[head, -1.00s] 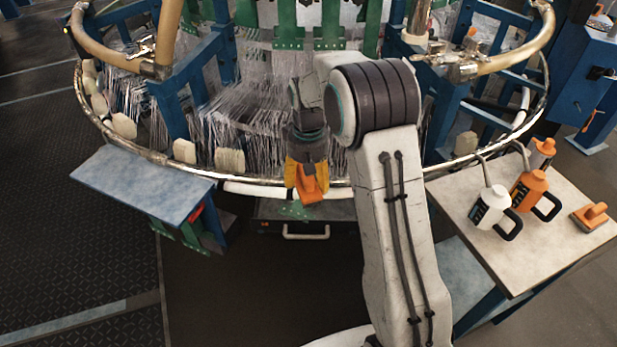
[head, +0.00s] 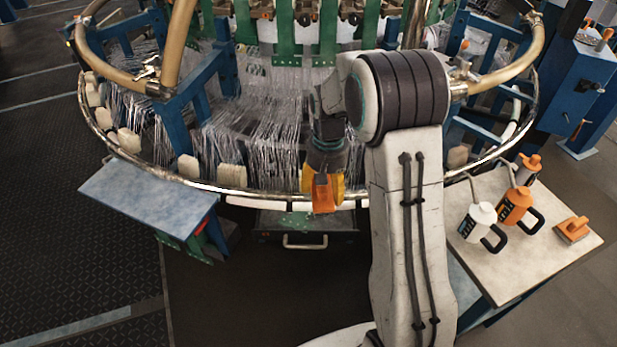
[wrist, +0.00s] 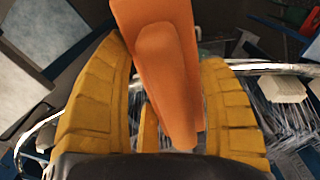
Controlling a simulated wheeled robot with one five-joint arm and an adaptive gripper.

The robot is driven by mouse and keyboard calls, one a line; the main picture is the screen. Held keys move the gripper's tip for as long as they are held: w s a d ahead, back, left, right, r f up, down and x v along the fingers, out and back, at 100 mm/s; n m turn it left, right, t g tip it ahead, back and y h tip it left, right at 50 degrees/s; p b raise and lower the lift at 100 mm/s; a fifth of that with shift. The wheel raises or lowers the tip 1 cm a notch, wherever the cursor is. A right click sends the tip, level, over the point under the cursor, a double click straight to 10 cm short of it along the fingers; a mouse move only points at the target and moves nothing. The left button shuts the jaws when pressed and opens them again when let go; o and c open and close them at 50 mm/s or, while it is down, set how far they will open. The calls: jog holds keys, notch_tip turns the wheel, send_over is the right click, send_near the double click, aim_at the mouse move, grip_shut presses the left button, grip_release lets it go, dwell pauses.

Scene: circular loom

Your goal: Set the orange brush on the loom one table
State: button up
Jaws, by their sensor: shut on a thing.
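My gripper (head: 322,188) has yellow fingers and is shut on an orange brush (wrist: 160,60). In the head view the held brush (head: 324,198) hangs in front of the loom's ring, clear of both tables. In the wrist view its handle lies between the two yellow fingers. A small blue-grey table (head: 150,193) stands at the front left of the loom, its top empty. A pale table (head: 500,275) stands at the right. I cannot read a label telling which is the loom one table.
The right table holds a white jug (head: 478,224), an orange jug (head: 513,208), another orange-topped bottle (head: 528,168) and a second orange brush (head: 572,229). The loom's metal ring (head: 270,199) curves behind my gripper. Dark floor (head: 260,300) in front is clear.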

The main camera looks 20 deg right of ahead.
jog(key=s+d+f+m, duration=0.2)
jog(key=s+d+m, duration=1.2)
jog(key=s+d, duration=0.6)
jog(key=s+d+f+m, duration=0.3)
jog(key=s+d+m, duration=1.2)
jog(key=s+d, duration=0.6)
jog(key=s, duration=0.3)
jog(key=shift+s+m, duration=0.15)
jog(key=shift+m, duration=0.15)
